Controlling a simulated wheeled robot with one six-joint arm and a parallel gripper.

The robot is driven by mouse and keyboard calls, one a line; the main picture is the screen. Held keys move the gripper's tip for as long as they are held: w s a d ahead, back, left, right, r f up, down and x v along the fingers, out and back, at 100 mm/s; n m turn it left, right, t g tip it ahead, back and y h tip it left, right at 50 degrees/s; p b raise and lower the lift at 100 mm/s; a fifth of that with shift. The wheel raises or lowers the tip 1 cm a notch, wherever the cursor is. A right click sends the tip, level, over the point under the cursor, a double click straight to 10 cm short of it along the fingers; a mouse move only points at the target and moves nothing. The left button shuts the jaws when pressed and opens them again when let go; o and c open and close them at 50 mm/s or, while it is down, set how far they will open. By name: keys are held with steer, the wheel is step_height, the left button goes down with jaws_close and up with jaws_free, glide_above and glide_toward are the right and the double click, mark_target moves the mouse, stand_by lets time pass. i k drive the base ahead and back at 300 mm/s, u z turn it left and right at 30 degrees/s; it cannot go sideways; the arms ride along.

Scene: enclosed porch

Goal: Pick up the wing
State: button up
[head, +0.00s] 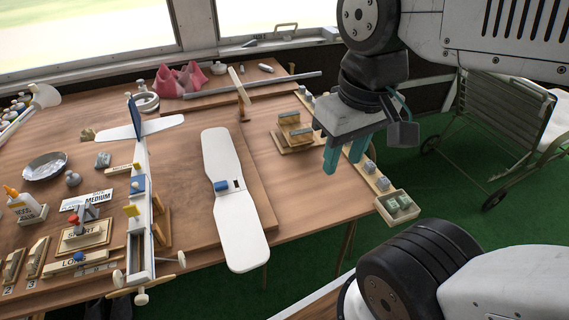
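The wing (247,216) is a long white panel with rounded ends. It lies flat on a wooden board on the table, with a blue block (222,186) and a dark slot at its middle. My gripper (343,157) is to the right of the wing and above the table's right side, apart from the wing. Its two teal fingers point down, with a gap between them and nothing seen in it. A white model plane fuselage (141,215) with a blue fin stands left of the wing.
The workbench (190,150) also holds a glue bottle (22,206), a metal dish (45,166), pink pieces (182,80) and a grey rod (262,82). Small wooden blocks (295,133) stand between wing and gripper.

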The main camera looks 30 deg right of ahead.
mark_target(245, 248)
steer(key=z, duration=1.55)
steer(key=k, duration=1)
steer(key=u, duration=1.25)
steer(key=i, duration=1)
